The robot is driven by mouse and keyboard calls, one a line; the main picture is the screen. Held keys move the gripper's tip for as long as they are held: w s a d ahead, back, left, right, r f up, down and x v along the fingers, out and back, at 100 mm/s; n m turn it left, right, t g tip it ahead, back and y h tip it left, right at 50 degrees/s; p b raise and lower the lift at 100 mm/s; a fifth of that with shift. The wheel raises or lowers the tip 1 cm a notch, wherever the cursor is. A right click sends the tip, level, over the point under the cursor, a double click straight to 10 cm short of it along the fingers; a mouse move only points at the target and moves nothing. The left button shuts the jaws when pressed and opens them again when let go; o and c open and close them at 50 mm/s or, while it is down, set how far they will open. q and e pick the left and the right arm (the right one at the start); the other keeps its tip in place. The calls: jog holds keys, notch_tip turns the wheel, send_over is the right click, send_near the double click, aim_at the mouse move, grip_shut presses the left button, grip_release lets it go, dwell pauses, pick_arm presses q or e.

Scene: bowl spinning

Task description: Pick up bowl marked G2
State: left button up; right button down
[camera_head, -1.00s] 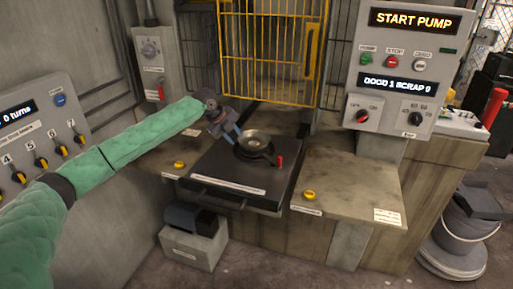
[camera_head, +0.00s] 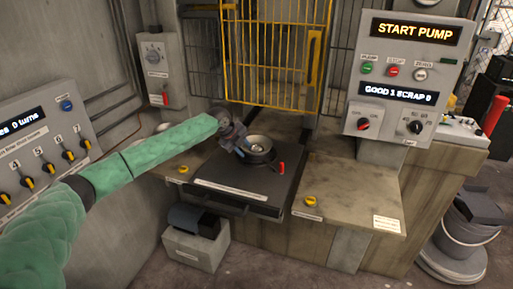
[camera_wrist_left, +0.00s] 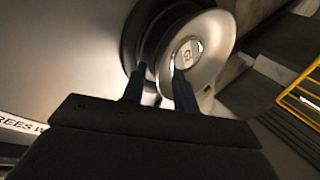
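A silver metal bowl (camera_head: 257,142) sits at a round black holder (camera_head: 262,158) on the dark slide plate. In the left wrist view the bowl (camera_wrist_left: 218,45) shows its shiny inside, with a round label whose mark looks like a G and is hard to read. My left gripper (camera_head: 243,153) is at the bowl's near left side. In the wrist view its fingers (camera_wrist_left: 160,68) are apart, one over the bowl's inside and one outside near the black holder, with the rim between them. I cannot tell whether they touch the rim. My right gripper is out of view.
The dark plate (camera_head: 235,187) has a red knob (camera_head: 282,168) at its right. A yellow cage gate (camera_head: 275,60) stands behind. A control panel (camera_head: 408,80) reads START PUMP. Concrete ledges with yellow buttons flank the plate; the right ledge (camera_head: 345,190) is mostly clear.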

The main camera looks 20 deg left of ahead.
pick_arm(q)
jog(key=shift+w+d+f, duration=0.1)
jog(key=shift+f, duration=0.25)
grip_shut()
jog(key=shift+r, duration=0.15)
